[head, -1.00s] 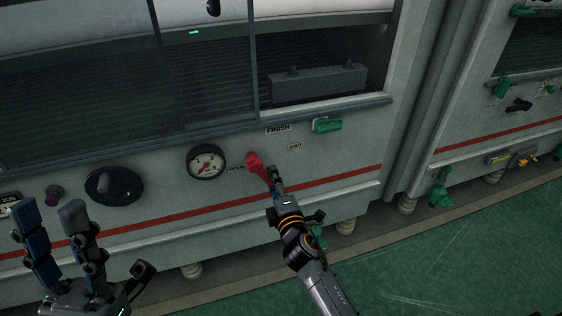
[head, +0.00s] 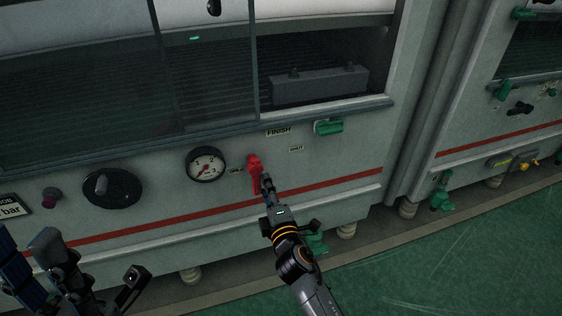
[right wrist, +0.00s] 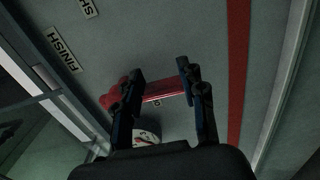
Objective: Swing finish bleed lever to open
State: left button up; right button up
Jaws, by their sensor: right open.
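The red finish bleed lever (head: 254,172) is on the grey panel below the FINISH label (head: 278,132). Its handle points almost straight down in the head view. The OPEN label (head: 237,170) is left of it, partly hidden, and the SHUT label (head: 296,149) is up and to the right. My right gripper (head: 266,182) is at the lever's right side. In the right wrist view its open fingers (right wrist: 160,72) stand on either side of the red handle (right wrist: 160,90); contact is unclear. My left gripper (head: 75,262) is at the lower left, fingers spread, empty and away from the panel.
A pressure gauge (head: 206,164) is left of the lever, and a black knob (head: 112,188) further left. A green handle (head: 328,127) sits at upper right, under the window ledge. Green floor (head: 450,270) at the right is clear.

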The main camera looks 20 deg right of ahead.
jog(key=s, duration=0.6)
jog(key=shift+a, duration=0.25)
